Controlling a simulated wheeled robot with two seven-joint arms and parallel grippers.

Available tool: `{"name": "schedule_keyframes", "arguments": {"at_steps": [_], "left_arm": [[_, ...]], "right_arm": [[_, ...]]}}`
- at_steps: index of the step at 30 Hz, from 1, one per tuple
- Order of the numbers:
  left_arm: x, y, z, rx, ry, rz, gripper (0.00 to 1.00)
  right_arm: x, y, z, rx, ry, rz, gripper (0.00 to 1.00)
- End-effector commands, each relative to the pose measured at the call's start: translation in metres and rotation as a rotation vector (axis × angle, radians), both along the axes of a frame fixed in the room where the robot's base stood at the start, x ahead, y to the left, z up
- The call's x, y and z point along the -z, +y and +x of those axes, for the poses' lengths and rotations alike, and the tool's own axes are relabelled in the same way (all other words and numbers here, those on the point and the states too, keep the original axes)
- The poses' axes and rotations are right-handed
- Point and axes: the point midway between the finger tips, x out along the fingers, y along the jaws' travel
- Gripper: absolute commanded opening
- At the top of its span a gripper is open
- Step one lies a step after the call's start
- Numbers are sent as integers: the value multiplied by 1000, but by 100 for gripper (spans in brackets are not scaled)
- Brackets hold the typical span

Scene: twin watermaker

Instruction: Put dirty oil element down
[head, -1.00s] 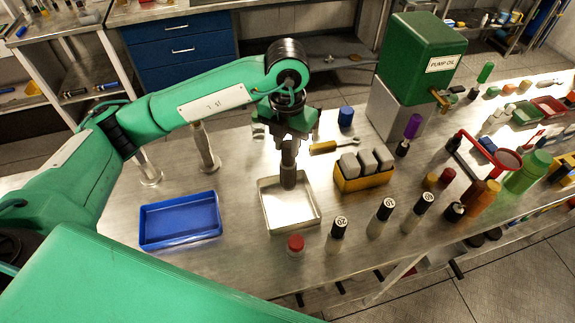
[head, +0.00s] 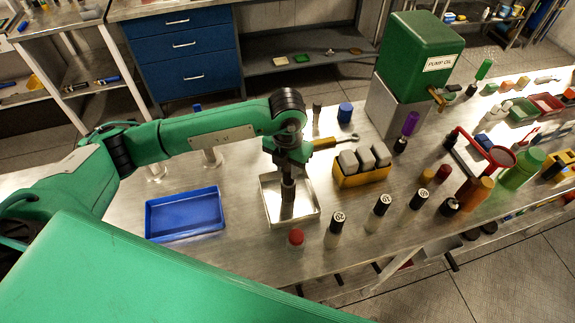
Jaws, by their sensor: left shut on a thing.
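My left gripper (head: 288,172) points down over the white tray (head: 311,214) in the middle of the bench. It is shut on the dirty oil element (head: 288,197), a dark greyish cylinder held upright. The element's lower end is inside the tray's outline. I cannot tell whether it touches the tray floor. The gripper's fingers are partly hidden by the wrist. My right gripper does not show.
A blue tray (head: 184,236) lies to the left. A yellow holder with grey blocks (head: 361,181) stands to the right. A red-capped jar (head: 296,238) and several black-capped bottles (head: 335,236) stand in front. The green pump oil box (head: 413,58) is behind right.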

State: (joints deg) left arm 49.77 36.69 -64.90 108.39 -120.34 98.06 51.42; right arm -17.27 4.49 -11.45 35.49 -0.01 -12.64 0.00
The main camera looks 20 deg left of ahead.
Motion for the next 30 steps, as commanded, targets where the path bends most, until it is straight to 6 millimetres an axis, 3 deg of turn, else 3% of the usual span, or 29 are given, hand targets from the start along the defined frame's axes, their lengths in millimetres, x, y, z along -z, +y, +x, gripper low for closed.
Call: {"name": "schedule_keyframes", "arguments": {"at_steps": [2, 3, 6, 17, 18, 30], "left_arm": [[4, 0, 0, 0, 0, 0, 7], [2, 0, 0, 0, 0, 0, 35], [2, 0, 0, 0, 0, 0, 49], [-3, 0, 0, 0, 0, 0, 49], [-5, 0, 1, 1, -3, -2, 49], [-85, 0, 1, 0, -5, -1, 49]], "right_arm": [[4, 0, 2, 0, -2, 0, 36], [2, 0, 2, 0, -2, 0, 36], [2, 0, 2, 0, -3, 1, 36], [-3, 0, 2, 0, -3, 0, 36], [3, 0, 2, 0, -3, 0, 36], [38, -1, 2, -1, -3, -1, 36]]}}
